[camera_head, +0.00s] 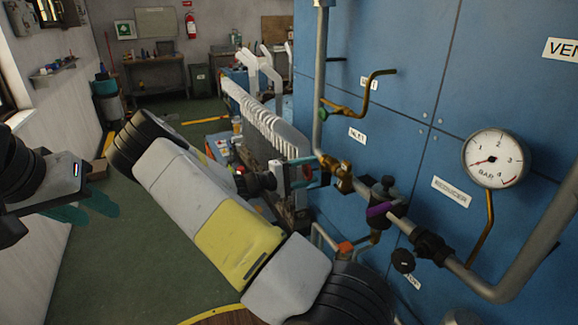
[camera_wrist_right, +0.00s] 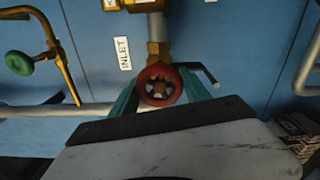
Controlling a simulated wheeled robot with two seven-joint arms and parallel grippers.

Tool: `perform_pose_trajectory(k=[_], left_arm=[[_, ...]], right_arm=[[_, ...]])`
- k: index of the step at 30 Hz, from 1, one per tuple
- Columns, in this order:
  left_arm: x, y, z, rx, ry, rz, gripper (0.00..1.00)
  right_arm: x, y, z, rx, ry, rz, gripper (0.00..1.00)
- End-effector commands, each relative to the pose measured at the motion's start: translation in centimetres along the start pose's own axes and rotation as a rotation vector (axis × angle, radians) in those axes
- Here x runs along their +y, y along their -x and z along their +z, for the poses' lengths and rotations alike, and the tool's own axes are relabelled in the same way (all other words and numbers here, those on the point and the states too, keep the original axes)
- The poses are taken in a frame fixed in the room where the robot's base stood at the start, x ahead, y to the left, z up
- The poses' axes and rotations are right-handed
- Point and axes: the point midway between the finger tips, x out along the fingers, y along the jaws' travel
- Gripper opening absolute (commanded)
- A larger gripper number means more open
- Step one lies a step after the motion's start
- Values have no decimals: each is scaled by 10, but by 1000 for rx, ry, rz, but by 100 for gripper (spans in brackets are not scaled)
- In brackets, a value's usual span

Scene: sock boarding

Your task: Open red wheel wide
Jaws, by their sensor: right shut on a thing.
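A blue panel (camera_head: 400,60) carries pipes, a pressure gauge (camera_head: 496,158), a purple-handled valve (camera_head: 380,209) and a black knob (camera_head: 402,261). A brass pipe with a green wheel (camera_wrist_right: 19,63) is left of the red wheel. A white rack (camera_head: 265,120) stands behind my right arm.

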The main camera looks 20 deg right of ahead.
Motion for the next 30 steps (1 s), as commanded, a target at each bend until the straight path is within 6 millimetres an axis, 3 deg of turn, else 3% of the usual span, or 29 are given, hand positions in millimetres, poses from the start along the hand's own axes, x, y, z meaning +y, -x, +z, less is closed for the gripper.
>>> perform_pose_trajectory(k=[30], left_arm=[[0, 0, 0, 0, 0, 0, 36]], right_arm=[[-3, 1, 0, 5, 963, -1, 14]])
